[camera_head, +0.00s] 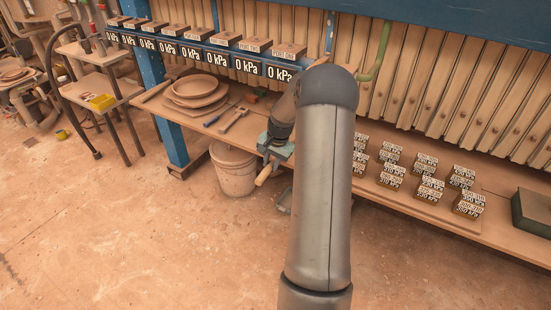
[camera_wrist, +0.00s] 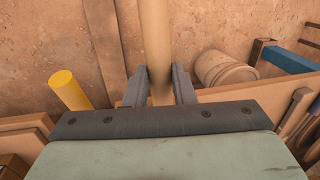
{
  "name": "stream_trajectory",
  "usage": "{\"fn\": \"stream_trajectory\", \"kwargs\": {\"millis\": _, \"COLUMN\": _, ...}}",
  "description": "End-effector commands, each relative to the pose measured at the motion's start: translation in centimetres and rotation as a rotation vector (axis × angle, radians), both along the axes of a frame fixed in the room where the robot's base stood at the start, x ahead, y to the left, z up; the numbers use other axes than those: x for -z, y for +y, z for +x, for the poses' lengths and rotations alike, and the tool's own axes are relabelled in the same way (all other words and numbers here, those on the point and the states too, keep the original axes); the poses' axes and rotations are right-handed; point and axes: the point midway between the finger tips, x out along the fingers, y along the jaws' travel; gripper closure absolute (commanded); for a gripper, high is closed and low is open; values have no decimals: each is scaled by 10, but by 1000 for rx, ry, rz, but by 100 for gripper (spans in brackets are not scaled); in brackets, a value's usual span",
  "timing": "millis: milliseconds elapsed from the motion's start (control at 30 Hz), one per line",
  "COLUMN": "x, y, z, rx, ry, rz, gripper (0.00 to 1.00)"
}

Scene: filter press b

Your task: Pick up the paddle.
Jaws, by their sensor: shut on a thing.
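The paddle shows as a pale wooden handle (camera_head: 263,177) in the head view, jutting out past the front edge of the bench just below my gripper (camera_head: 270,163). In the wrist view the tan paddle shaft (camera_wrist: 154,38) runs up between the two fingers of my gripper (camera_wrist: 159,86). The fingers are shut on it, one on each side. The rest of the paddle is hidden behind my gripper and arm in the head view.
A bucket (camera_head: 233,172) stands on the floor below the bench, near the blue post (camera_head: 165,105). Stacked bowls (camera_head: 198,92) and hand tools lie left on the bench. Several labelled blocks stand right of my arm, with a green box (camera_head: 532,212) beyond. The floor in front is clear.

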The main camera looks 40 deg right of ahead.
Motion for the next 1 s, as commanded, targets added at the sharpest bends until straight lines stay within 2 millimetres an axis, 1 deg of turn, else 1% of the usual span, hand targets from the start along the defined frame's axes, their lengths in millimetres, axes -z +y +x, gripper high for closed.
{"fn": "stream_trajectory", "kwargs": {"millis": 133, "x": -16, "y": -1, "z": 1, "rx": -1, "ry": -3, "rz": -4, "gripper": 100}}
{"fn": "stream_trajectory", "kwargs": {"millis": 200, "x": -28, "y": -1, "z": 1, "rx": 0, "ry": -4, "rz": -4, "gripper": 100}}
{"fn": "stream_trajectory", "kwargs": {"millis": 233, "x": -33, "y": -1, "z": -2, "rx": 1, "ry": -4, "rz": -5, "gripper": 100}}
{"fn": "stream_trajectory", "kwargs": {"millis": 367, "x": -60, "y": -4, "z": -26, "rx": 3, "ry": -4, "rz": -5, "gripper": 100}}
{"fn": "stream_trajectory", "kwargs": {"millis": 500, "x": -92, "y": -7, "z": -53, "rx": 3, "ry": -4, "rz": -6, "gripper": 100}}
{"fn": "stream_trajectory", "kwargs": {"millis": 600, "x": -99, "y": -9, "z": -78, "rx": 5, "ry": -2, "rz": -2, "gripper": 100}}
{"fn": "stream_trajectory", "kwargs": {"millis": 700, "x": -109, "y": -12, "z": -99, "rx": 4, "ry": -2, "rz": -3, "gripper": 100}}
{"fn": "stream_trajectory", "kwargs": {"millis": 800, "x": -116, "y": -14, "z": -116, "rx": 3, "ry": -2, "rz": -3, "gripper": 100}}
{"fn": "stream_trajectory", "kwargs": {"millis": 900, "x": -122, "y": -15, "z": -128, "rx": 3, "ry": -1, "rz": -2, "gripper": 100}}
{"fn": "stream_trajectory", "kwargs": {"millis": 1000, "x": -125, "y": -15, "z": -135, "rx": 0, "ry": -1, "rz": 0, "gripper": 100}}
